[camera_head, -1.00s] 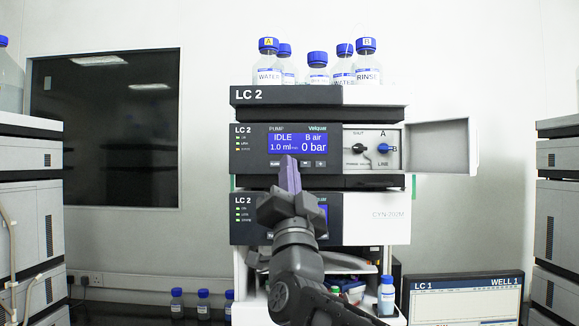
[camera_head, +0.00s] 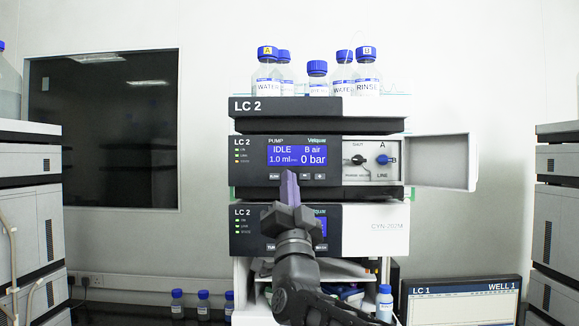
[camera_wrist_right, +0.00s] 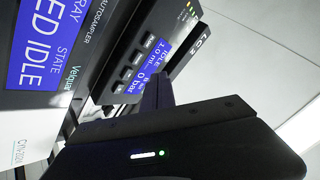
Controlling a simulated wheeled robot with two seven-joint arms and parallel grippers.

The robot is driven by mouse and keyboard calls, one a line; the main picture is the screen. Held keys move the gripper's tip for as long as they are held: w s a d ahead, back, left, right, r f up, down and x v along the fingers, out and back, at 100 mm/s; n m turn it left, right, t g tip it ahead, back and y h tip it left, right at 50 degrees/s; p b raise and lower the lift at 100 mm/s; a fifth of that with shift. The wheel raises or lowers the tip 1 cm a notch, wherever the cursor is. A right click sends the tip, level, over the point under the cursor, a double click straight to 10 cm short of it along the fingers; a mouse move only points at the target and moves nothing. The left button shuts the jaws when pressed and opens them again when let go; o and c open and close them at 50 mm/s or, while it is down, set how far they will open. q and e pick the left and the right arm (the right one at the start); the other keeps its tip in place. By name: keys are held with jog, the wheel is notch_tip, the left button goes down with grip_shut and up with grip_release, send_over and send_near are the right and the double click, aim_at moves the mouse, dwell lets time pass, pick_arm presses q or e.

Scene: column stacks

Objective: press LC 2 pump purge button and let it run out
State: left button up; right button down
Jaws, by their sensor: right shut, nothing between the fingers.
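The LC 2 pump (camera_head: 330,145) is the upper module of the centre stack. Its blue display (camera_head: 297,155) reads IDLE, B air, 1.0 ml and 0 bar. A button row runs under the display, with a left button (camera_head: 274,177) and two on the right (camera_head: 312,177); their labels are too small to read surely. My right gripper (camera_head: 289,177) is shut and empty, its tips in front of this row, covering part of it. In the right wrist view, the fingers (camera_wrist_right: 155,92) point at the pump panel beside its buttons (camera_wrist_right: 130,72); contact cannot be told. My left gripper is out of view.
An open door (camera_head: 440,162) stands right of the pump's valve knobs (camera_head: 370,160). Bottles (camera_head: 317,80) stand on the stack. The autosampler (camera_head: 375,228) is below the pump. The LC 1 monitor (camera_head: 462,300) is at lower right. Other stacks flank both sides.

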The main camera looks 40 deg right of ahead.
jog(key=shift+w+d, duration=0.8)
jog(key=shift+w, duration=0.25)
dwell(1.4)
jog(key=shift+w+d, duration=0.25)
jog(key=shift+w, duration=0.05)
jog(key=shift+w+d, duration=0.25)
jog(key=shift+w, duration=0.05)
dwell(0.7)
dwell(0.3)
jog(key=shift+s+a+b, duration=0.5)
jog(key=shift+s+b, duration=0.1)
jog(key=shift+b, duration=0.45)
